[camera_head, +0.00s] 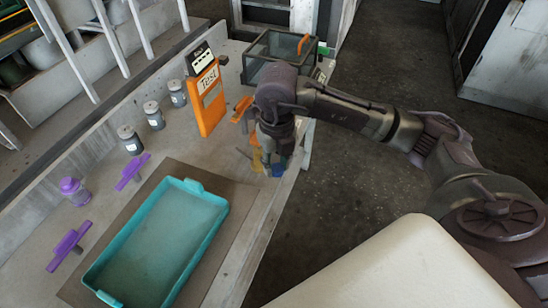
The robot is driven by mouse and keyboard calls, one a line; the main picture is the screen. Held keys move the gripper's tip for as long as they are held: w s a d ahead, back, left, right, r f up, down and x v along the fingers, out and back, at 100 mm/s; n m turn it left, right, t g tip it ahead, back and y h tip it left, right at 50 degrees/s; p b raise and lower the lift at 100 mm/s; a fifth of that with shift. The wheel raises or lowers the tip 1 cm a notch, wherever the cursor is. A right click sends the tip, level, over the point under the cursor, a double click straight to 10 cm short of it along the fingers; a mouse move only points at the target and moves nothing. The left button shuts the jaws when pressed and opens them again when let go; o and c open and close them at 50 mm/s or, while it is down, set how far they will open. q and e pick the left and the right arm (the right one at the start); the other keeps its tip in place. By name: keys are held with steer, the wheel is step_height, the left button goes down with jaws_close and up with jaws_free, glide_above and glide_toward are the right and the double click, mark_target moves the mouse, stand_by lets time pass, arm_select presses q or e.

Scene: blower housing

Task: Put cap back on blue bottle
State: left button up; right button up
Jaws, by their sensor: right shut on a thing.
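My right gripper (275,151) points down over the right edge of the table, its fingers dark and partly hidden by its own wrist. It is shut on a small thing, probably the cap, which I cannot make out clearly. A blue bottle (278,170) shows in part just below the fingertips, close to the table edge. I cannot tell whether the cap touches it. My left gripper is not in view.
A yellow tool (257,160) and an orange-handled one (241,108) lie near the gripper. A teal tray (190,186) fills the front. Purple tools (132,171), a purple bottle (75,190), grey jars (130,138), an orange tester (207,98) and a glass box (283,54) surround it.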

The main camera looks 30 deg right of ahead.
steer(key=n, duration=0.4)
steer(key=s+a+n, duration=0.1)
steer(key=shift+r+n, duration=0.25)
steer(key=shift+n, duration=0.15)
steer(key=n, duration=0.3)
steer(key=shift+s+a+r, duration=0.1)
steer(key=shift+s+a, duration=0.15)
steer(key=shift+s, duration=0.05)
steer(key=s+a+r+n, duration=0.1)
steer(key=s+n, duration=0.1)
steer(key=n, duration=1.1)
steer(key=s+a+r+n, duration=0.1)
steer(key=s+a+n, duration=0.1)
steer(key=n, duration=1.2)
steer(key=shift+s+a, duration=0.2)
steer(key=shift+s, duration=0.4)
